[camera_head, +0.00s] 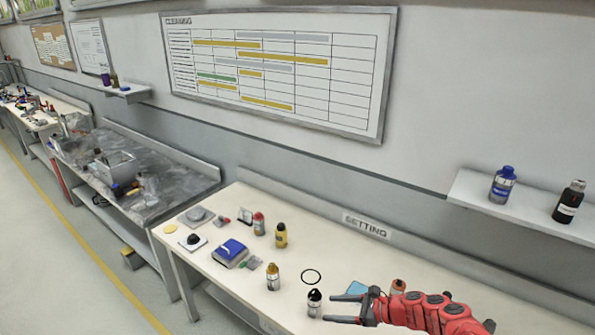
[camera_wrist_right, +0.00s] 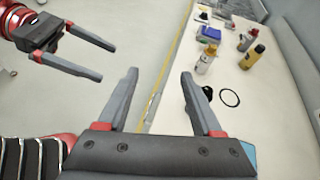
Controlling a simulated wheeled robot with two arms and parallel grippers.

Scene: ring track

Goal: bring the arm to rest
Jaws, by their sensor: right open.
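My right gripper (camera_head: 329,308) reaches in from the right over the bench in the head view, on a red arm. Its two grey fingers are apart with nothing between them, as the right wrist view also shows (camera_wrist_right: 159,75). My left gripper (camera_wrist_right: 107,63) shows at the upper left of the right wrist view. Its fingers are also apart and empty. It is not in the head view. A small bottle with a black top (camera_head: 314,303) stands just left of the right fingertips in the head view; I cannot tell whether they touch.
The white bench (camera_head: 345,262) holds a black ring (camera_head: 311,276), a bottle with a gold top (camera_head: 273,277), a yellow bottle (camera_head: 281,235) and a blue box (camera_head: 231,250). A wall shelf (camera_head: 530,213) with a blue bottle (camera_head: 502,185) and a dark bottle (camera_head: 569,202) is at right.

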